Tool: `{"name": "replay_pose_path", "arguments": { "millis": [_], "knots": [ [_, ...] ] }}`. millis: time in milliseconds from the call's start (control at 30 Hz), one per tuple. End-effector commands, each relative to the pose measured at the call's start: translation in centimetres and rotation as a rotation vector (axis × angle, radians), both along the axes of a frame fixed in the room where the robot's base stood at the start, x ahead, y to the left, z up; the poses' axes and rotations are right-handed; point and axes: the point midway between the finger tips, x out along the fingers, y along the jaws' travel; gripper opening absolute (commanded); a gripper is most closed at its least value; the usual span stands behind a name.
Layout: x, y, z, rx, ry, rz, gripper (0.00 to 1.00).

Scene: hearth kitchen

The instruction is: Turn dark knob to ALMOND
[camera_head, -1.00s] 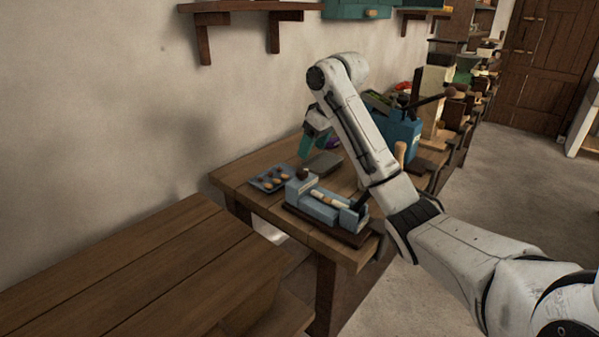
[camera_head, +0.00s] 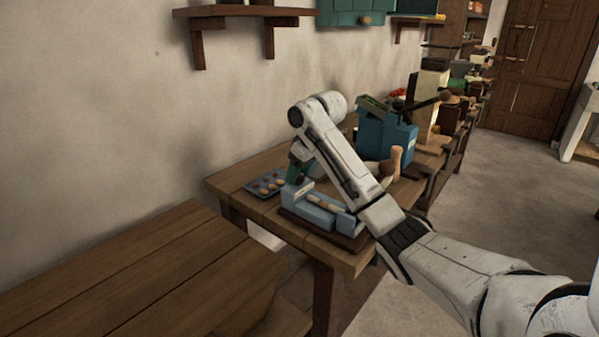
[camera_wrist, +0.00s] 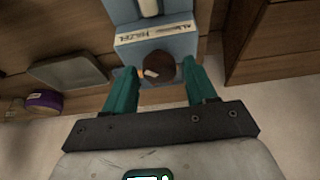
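The dark round knob (camera_wrist: 160,66) sits on the end of the blue device (camera_wrist: 158,44) in the wrist view. A small pale and orange mark shows at its left side. A white label above it has two words; the right one looks like HAZEL, the left starts with AL. My gripper (camera_wrist: 160,72) is open, one teal finger on each side of the knob with gaps visible. In the head view, the blue device (camera_head: 322,218) stands on a dark base on the table, and my gripper (camera_head: 298,174) is at its far left end, hiding the knob.
A tray of small round pieces (camera_head: 264,187) lies left of the device. A larger blue machine (camera_head: 384,137) stands behind. In the wrist view, a grey tray (camera_wrist: 66,72) and a purple roll (camera_wrist: 43,100) lie to the left. The near bench (camera_head: 150,265) is bare.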

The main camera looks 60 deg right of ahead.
Motion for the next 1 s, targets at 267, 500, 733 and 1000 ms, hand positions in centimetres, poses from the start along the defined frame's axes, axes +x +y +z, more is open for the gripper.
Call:
{"name": "replay_pose_path", "arguments": {
  "millis": [267,500,733,1000],
  "knots": [
    [-0.01,0.01,0.02,0.0,0.0,0.0,0.29],
    [0.0,0.02,0.03,0.0,0.0,0.0,0.09],
    [0.01,0.09,0.18,0.002,0.001,-0.025,0.09],
    [0.12,0.33,0.49,0.004,0.003,-0.167,0.09]
  ]
}}
